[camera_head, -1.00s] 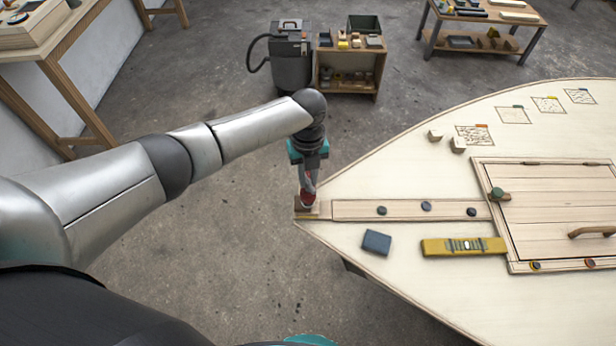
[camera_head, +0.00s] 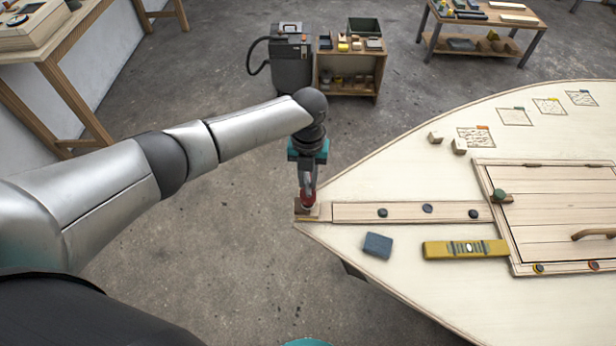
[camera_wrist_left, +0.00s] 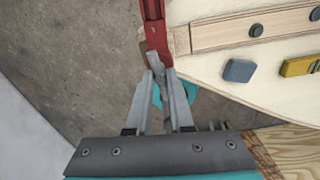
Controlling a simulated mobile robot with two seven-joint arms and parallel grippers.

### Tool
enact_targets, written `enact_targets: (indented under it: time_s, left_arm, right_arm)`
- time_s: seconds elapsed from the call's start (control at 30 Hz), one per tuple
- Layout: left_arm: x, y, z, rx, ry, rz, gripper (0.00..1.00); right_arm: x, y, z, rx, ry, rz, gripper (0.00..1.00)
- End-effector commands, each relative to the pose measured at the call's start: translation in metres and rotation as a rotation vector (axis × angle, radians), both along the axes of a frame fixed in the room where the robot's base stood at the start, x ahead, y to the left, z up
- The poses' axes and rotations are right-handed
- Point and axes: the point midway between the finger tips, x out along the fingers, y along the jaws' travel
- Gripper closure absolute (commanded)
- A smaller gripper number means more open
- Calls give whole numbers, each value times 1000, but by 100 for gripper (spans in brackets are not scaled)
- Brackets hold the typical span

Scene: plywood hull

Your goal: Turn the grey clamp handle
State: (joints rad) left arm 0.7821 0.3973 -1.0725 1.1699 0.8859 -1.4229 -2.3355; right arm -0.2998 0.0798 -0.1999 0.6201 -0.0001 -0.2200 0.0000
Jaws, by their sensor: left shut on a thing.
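A red clamp (camera_head: 308,201) sits at the pointed tip of the plywood hull (camera_head: 400,165), and shows at the top of the left wrist view (camera_wrist_left: 154,28). Its grey handle (camera_wrist_left: 154,60) shows just below the red body in the left wrist view. My left gripper (camera_head: 307,186) points down over the clamp. In the left wrist view its two fingers (camera_wrist_left: 163,76) close in on the handle and are shut on it. The fingers hide part of the handle. In the head view the handle is too small to make out. My right gripper is not in view.
A blue-grey block (camera_head: 377,245) and a yellow level (camera_head: 465,249) lie on the hull near the clamp. A wooden strip with dark knobs (camera_head: 427,208) runs towards a hatch (camera_head: 560,210). Bare floor (camera_head: 210,270) lies left of the tip.

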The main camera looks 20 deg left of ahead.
Motion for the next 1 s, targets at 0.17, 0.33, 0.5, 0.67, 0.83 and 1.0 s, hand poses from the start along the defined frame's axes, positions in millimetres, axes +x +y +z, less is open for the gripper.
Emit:
enact_targets:
  time_s: [0.17,0.33,0.5,0.67,0.83,1.0]
  left_arm:
    - [3,0,4,-2,-7,2,100]
    - [3,0,3,-1,-6,2,61]
    - [2,0,2,0,-4,2,47]
    - [1,0,1,-1,-2,2,47]
    - [2,0,9,-1,-4,2,47]
    - [3,0,36,-2,-6,0,47]
  right_arm:
    - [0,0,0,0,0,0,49]
    - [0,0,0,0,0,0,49]
    - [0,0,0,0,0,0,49]
    - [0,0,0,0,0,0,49]
    - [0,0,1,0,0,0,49]
    - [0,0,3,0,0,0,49]
